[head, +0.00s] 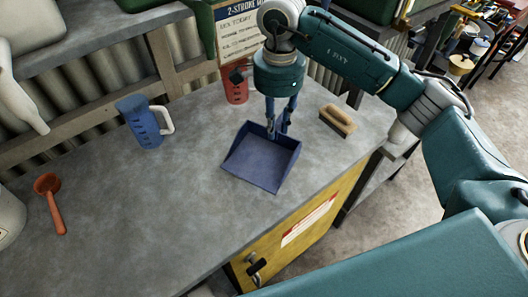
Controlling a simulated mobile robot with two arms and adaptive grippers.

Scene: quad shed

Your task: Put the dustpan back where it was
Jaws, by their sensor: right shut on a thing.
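The blue dustpan (262,160) is at the worktop's right part, its open pan facing up and toward the front edge. My right gripper (278,128) points down from above and is shut on the dustpan at its back end, where the handle is mostly hidden by the fingers. I cannot tell for sure whether the pan rests on the worktop or hangs just above it. My left gripper is not in view.
The grey worktop (130,220) is clear at left of the dustpan. A brush (338,120) lies close on its right, a red container (235,88) stands behind. A blue jug (142,122) and an orange scoop (52,203) are farther left. A yellow cabinet front (300,235) is below.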

